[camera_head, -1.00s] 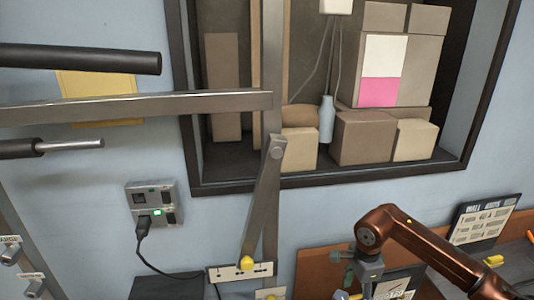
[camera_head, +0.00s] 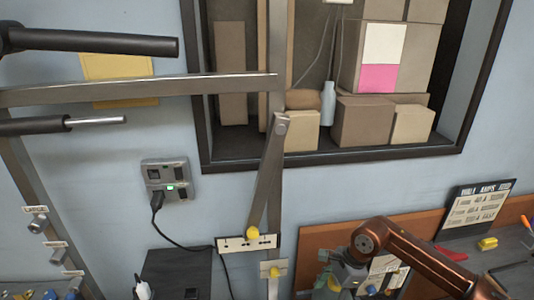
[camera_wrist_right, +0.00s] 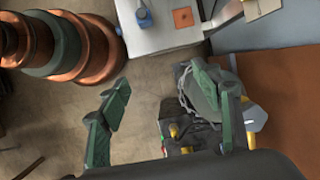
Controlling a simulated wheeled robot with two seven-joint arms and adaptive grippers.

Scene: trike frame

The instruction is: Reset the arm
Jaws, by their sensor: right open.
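My copper-coloured right arm (camera_head: 410,258) comes in from the lower right in the head view and bends down at its elbow-like joint. My right gripper (camera_wrist_right: 165,102) shows in the wrist view with its two green fingers wide apart. Nothing is held between them. In the head view, the end of this arm is small and near the bottom edge, so the fingers are hard to make out there. My left gripper is in neither view.
The trike frame's metal bars (camera_head: 150,88) and black tubes (camera_head: 90,45) fill the left and centre. A wall socket (camera_head: 168,180) has a plug and cable. Boxes (camera_head: 362,120) stand in a wall recess. A small sign (camera_head: 480,205) and yellow item (camera_head: 488,243) are at right.

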